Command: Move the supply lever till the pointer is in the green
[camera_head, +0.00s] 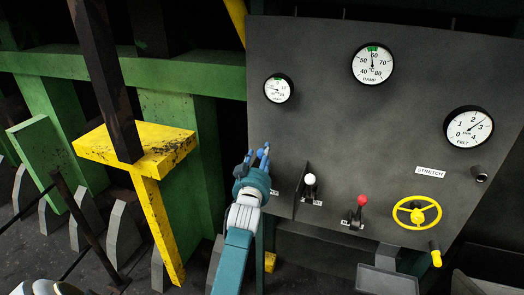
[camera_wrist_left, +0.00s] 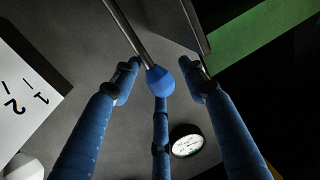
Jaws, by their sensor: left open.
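My left gripper (camera_head: 258,153) is open at the left part of the grey panel (camera_head: 330,110). In the left wrist view, a blue ball knob (camera_wrist_left: 161,80) on a metal rod sits between its spread fingers, with no clear grip on it. In the head view the gripper and arm largely hide this lever. A small gauge (camera_head: 278,88) with a green mark at its top is above the gripper; its pointer is too small to read. It also shows in the left wrist view (camera_wrist_left: 187,141). I cannot read which lever is labelled supply. My right gripper is not in view.
A white-knob lever (camera_head: 310,180) and a red-knob lever (camera_head: 361,203) stand to the right. Further right are a yellow handwheel (camera_head: 417,212) and a felt gauge (camera_head: 468,127). The damp gauge (camera_head: 372,64) is higher. A yellow post (camera_head: 158,215) stands left of my arm.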

